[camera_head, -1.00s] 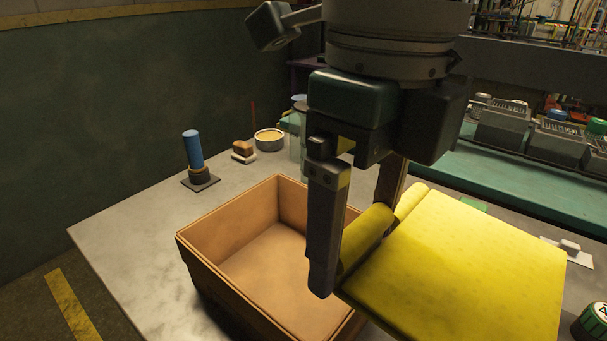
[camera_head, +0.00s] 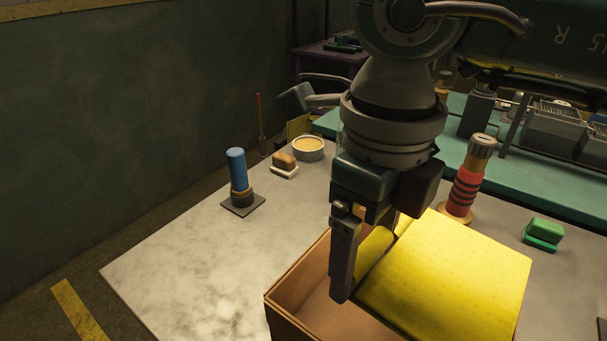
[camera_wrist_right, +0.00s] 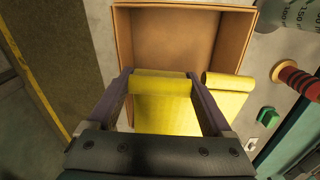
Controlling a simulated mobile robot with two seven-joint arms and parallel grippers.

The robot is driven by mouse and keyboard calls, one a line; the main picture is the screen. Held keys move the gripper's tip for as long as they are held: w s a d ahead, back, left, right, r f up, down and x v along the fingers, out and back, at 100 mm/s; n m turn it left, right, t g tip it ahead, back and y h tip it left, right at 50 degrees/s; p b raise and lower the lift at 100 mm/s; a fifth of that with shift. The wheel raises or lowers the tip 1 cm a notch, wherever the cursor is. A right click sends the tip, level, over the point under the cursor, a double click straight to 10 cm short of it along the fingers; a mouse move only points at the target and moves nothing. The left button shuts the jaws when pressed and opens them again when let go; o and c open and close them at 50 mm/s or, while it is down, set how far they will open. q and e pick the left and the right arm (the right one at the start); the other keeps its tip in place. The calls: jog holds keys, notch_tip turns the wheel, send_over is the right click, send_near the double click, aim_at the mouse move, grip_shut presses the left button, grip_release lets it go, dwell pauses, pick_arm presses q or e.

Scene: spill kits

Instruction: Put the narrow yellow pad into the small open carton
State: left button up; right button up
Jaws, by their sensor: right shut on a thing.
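The yellow pad (camera_head: 450,270) is in my right gripper (camera_head: 365,262), with its rolled edge between the two fingers in the right wrist view (camera_wrist_right: 160,88). In the head view, the near finger hides part of this edge, and the broad pad face slopes down to the right. A second rolled yellow edge (camera_wrist_right: 228,82) shows outside the right finger; I cannot tell whether it is the same piece. The open brown carton (camera_head: 290,280) is below the gripper, partly covered by the pad. Its visible floor (camera_wrist_right: 190,40) is bare. My left gripper is not in view.
A blue cylinder on a stand (camera_head: 237,175), a brown block (camera_head: 285,161) and a round dish (camera_head: 308,147) stand behind the carton. A red banded cylinder (camera_head: 467,182) and a green block (camera_head: 545,230) are at right. The grey table (camera_head: 190,270) is clear left of the carton.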

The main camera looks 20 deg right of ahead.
jog(key=b, duration=1)
send_near(346, 336)
notch_tip(346, 336, down, 5)
jog(key=shift+f, duration=0.25)
jog(key=shift+f+b, duration=0.45)
jog(key=shift+b, duration=0.05)
jog(key=o, duration=1.1)
jog(key=shift+o, duration=0.2)
jog(key=shift+r+p, duration=0.55)
jog(key=shift+r, duration=0.1)
notch_tip(346, 336, up, 15)
jog(key=p, duration=1.2)
jog(key=shift+f, duration=0.15)
